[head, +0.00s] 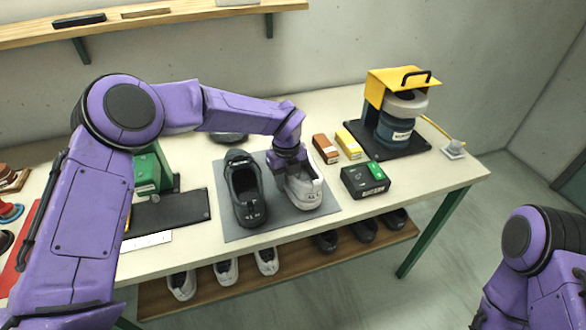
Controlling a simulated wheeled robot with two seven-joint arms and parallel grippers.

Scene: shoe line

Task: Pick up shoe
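Two shoes stand side by side on a grey mat (232,226) on the table: a black shoe (246,195) on the left and a white shoe (304,190) on the right. The white shoe appears to rest on the mat. My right arm shows at the lower right edge, but its gripper is out of view.
Right of the mat are a brown box (325,148), a yellow box (348,143) and a dark green-topped box (366,180). A yellow-and-blue machine (397,115) stands behind them. A green device (147,172) is at left. Several shoes sit on the lower shelf (215,295).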

